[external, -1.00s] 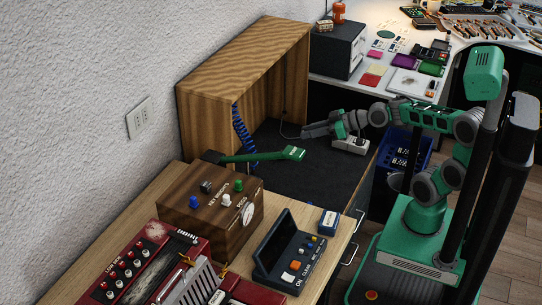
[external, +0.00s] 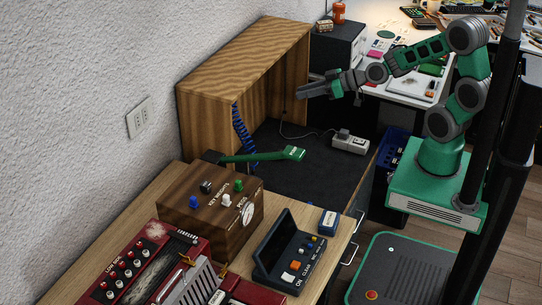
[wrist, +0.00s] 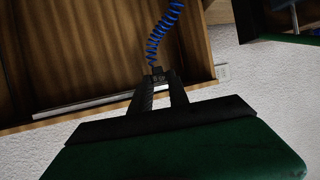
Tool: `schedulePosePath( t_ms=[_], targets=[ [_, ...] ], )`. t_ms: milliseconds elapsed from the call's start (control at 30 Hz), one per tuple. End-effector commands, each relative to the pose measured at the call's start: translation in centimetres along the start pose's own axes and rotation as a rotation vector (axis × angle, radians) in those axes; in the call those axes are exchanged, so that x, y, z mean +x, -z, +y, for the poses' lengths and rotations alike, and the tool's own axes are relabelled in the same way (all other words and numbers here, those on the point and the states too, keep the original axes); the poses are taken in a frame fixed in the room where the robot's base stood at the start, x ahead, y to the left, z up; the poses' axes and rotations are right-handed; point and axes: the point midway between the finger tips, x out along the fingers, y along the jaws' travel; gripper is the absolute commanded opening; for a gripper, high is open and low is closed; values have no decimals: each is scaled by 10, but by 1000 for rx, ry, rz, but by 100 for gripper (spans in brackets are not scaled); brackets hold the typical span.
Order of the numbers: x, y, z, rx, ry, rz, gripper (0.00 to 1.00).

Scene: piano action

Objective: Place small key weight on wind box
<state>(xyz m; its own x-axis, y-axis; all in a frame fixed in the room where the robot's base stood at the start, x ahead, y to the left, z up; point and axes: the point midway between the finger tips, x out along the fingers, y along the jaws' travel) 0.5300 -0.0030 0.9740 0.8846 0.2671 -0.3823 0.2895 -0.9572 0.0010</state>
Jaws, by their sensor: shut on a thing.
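My gripper (external: 300,91) is raised in front of the large open-sided wooden box (external: 208,115), well above the dark desk surface. In the wrist view my gripper (wrist: 156,88) is shut on a small dark piece (wrist: 158,76) at its fingertips, which I take to be the small key weight. The piece is too small to make out clearly. A smaller brown wooden box (external: 238,234) marked "KEY WEIGHTS" stands in front, with blue, black, white and green pieces on top. I cannot tell for certain which wooden box is the wind box.
A blue coiled hose (external: 243,132) hangs by the large box; a green-headed tool (external: 293,153) reaches over the desk. A white power strip (external: 350,144) with a cable lies at right. A dark console (external: 292,255) and red device (external: 150,265) stand in front. The dark surface (external: 315,180) is mostly clear.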

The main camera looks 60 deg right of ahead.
Motion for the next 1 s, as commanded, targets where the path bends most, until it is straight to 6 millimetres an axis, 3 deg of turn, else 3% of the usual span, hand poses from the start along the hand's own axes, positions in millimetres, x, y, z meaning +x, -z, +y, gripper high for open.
schedulePosePath(
  t_ms=[33, 700, 833, 1000],
  targets=[
    [7, -21, 4, 4, -8, -2, 0],
    [69, -296, 104, 97, -231, 0, 0],
    [75, -335, 119, 111, -265, 0, 0],
    [78, -356, 129, 119, -286, 0, 0]
  ],
)
